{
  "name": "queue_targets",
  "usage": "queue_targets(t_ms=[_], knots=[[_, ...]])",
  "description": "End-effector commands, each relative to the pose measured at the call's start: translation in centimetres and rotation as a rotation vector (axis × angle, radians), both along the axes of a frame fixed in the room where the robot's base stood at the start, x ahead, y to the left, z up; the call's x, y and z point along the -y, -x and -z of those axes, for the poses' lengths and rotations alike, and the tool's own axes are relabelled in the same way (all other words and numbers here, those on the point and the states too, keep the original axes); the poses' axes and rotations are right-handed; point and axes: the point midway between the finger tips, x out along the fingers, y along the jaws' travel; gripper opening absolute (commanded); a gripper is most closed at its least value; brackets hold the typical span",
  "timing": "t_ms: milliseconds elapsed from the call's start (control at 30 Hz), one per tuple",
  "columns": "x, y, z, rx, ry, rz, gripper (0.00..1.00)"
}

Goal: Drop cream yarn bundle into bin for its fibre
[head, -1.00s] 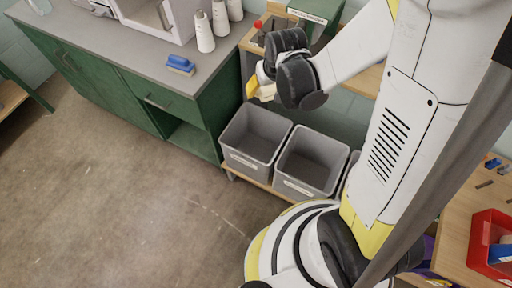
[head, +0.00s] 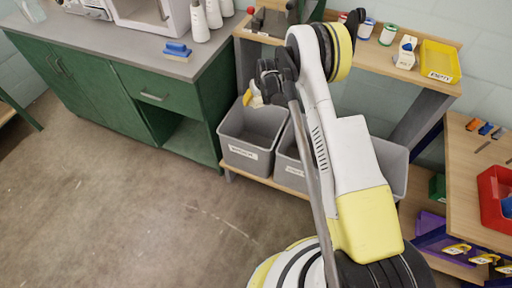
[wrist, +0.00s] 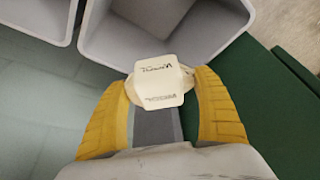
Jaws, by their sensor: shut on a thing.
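My gripper (head: 254,96) is shut on the cream yarn bundle (head: 257,101) and holds it over the left grey bin (head: 247,156), near its rim. In the wrist view the bundle (wrist: 157,82) sits between the yellow fingers of my gripper (wrist: 160,105), with a pale printed tag facing the camera. That bin (wrist: 178,27) opens just beyond it. A second grey bin (head: 291,172) stands to the right, partly hidden by my arm. Both bins carry white labels whose words I cannot read.
A green cabinet (head: 155,95) stands left of the bins, with a blue brush (head: 177,50) and white cones (head: 199,22) on its grey top. A wooden shelf with a yellow tray (head: 440,62) runs behind the bins. A third bin (head: 391,165) shows beyond my arm.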

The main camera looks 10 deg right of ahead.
Motion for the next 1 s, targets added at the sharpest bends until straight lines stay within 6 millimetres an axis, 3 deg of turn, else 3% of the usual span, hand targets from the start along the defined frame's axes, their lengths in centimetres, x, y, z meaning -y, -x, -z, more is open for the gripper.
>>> queue_targets(t_ms=[533,900,933,1000], knots=[[0.0,-0.1,5.5,0.0,0.0,-0.001,0.54],[0.0,-0.1,6.1,0.0,0.0,0.0,0.54],[0.0,-0.1,6.1,0.0,0.0,0.0,0.86],[0.0,-0.1,6.1,0.0,0.0,0.0,1.0]])
